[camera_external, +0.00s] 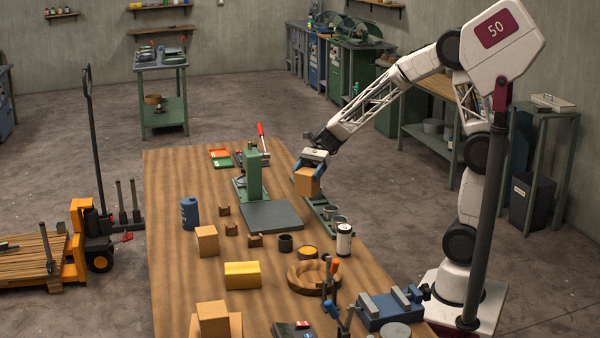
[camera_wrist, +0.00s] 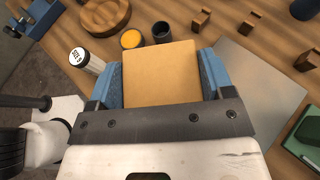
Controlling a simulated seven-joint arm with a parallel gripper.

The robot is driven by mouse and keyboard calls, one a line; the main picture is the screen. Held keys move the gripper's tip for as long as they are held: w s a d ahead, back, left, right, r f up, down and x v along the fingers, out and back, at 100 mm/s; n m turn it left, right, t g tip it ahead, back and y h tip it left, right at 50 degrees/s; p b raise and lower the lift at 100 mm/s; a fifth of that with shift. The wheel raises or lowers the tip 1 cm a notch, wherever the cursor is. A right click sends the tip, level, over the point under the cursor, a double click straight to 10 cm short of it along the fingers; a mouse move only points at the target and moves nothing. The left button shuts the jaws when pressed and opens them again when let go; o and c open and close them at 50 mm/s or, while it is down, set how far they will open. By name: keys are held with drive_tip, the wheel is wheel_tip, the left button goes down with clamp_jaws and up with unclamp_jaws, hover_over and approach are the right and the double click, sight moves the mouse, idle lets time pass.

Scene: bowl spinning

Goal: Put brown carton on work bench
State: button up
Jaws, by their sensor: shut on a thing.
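A brown carton (camera_external: 307,182) is held between the blue fingers of my gripper (camera_external: 306,168), above the right side of the wooden work bench (camera_external: 180,240). In the wrist view the carton (camera_wrist: 162,76) fills the space between the two blue fingers of my gripper (camera_wrist: 162,85). Below it is a green rail (camera_external: 318,213) near the bench's right edge. Another brown carton (camera_external: 206,240) stands on the bench's left part. A further one (camera_external: 213,318) stands at the near end on a wooden board. The exact gap between the held carton and the bench cannot be told.
A green press (camera_external: 254,175) with a grey plate (camera_external: 271,216) stands left of my gripper.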

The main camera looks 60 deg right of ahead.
sight(303, 195)
wheel_tip(303, 195, down, 7)
drive_tip(key=shift+r, duration=0.1)
idle(0.3)
drive_tip(key=shift+w, duration=0.1)
drive_tip(key=w+a+f, duration=0.1)
drive_tip(key=w+a, duration=0.2)
drive_tip(key=w, duration=1.2)
drive_tip(key=shift+w+f, duration=0.25)
drive_tip(key=shift+w, duration=0.05)
drive_tip(key=shift+a+f, duration=0.1)
drive_tip(key=shift+f, duration=0.05)
drive_tip(key=shift+f, duration=1.6)
drive_tip(key=shift+f, duration=0.15)
drive_tip(key=o, duration=1)
